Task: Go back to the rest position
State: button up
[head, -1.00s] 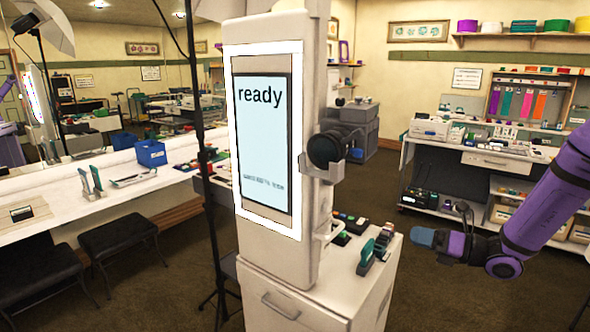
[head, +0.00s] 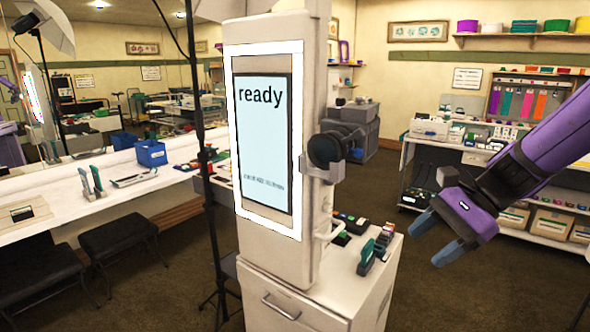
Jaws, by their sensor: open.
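My gripper (head: 434,238) is at the end of my purple arm (head: 530,165) on the right side of the head view. Its two blue-grey fingers stand apart with nothing between them. It hangs in the air to the right of the booth's white cabinet (head: 318,300), touching nothing that I can see. The booth's tall kiosk (head: 312,60) stands on the cabinet and its lit screen (head: 262,150) reads "ready". A round black part (head: 325,150) sticks out from the kiosk's right side.
Small items, including a green and dark stapler-like tool (head: 366,258), lie on the cabinet top right of the kiosk. A white shelf unit (head: 425,160) stands behind my arm. A white counter (head: 110,190) and black stools (head: 120,245) are at left. Carpet is clear below my gripper.

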jog(key=s+d+r+n+t+h, duration=0.5)
jog(key=s+d+r+n+h, duration=0.2)
jog(key=s+n, duration=0.6)
notch_tip(320, 180, up, 3)
jog(key=shift+s+f+t+h, duration=0.2)
jog(key=shift+s+t+h, duration=0.1)
jog(key=shift+h, duration=0.6)
jog(key=shift+w, duration=0.1)
